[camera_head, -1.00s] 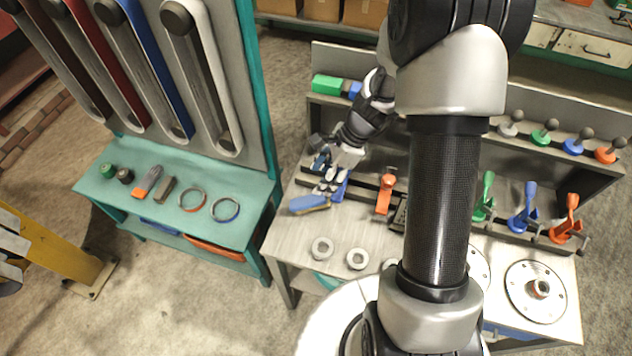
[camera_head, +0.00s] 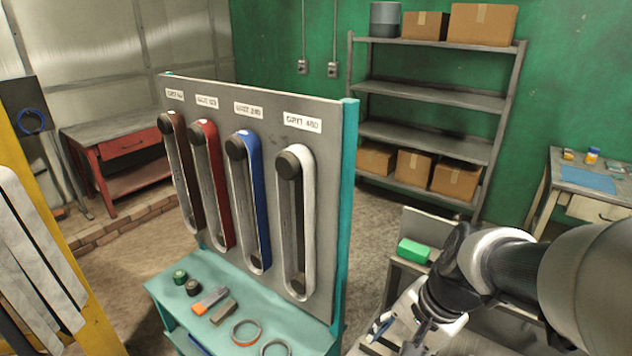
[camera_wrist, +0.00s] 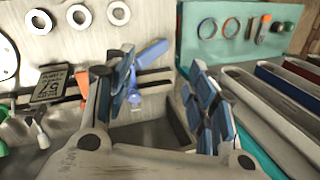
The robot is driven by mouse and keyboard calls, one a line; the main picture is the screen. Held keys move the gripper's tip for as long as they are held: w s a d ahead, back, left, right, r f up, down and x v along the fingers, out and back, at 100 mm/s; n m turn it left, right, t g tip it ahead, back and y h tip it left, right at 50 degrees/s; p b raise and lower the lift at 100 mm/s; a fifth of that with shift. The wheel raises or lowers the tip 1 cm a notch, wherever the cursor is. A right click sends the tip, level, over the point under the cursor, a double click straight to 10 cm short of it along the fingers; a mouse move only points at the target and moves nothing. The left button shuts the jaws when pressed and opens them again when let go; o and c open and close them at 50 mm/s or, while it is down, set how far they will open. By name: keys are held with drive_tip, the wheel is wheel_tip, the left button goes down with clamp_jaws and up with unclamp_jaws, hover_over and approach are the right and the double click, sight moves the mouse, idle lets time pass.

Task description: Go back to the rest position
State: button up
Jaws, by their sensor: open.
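My gripper (camera_head: 388,326) is at the lower right of the head view, above the near end of the grey workbench, partly cut off by the bottom edge. In the wrist view my gripper (camera_wrist: 160,92) has its two blue-padded fingers spread apart. Nothing is held between them. A blue-handled tool (camera_wrist: 151,52) lies on the workbench beyond the gap. A blue clamp (camera_wrist: 134,95) shows close to the left finger, and I cannot tell whether they touch.
A teal stand (camera_head: 349,190) with several sanding belts is left of the arm; rings and small parts lie on its ledge. A green block (camera_head: 413,250) sits on the workbench shelf. Grey shelving (camera_head: 425,92) with boxes stands behind. Washers (camera_wrist: 79,17) lie on the workbench.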

drive_tip(key=s+r+n+t+h+b, duration=0.2)
drive_tip(key=s+r+n+b, duration=0.1)
drive_tip(key=s+n, duration=0.7)
drive_tip(key=s, duration=0.2)
drive_tip(key=shift+s+d+r+t, duration=0.15)
drive_tip(key=shift+s+r+t, duration=0.15)
drive_tip(key=shift+s, duration=0.05)
drive_tip(key=shift+o, duration=0.4)
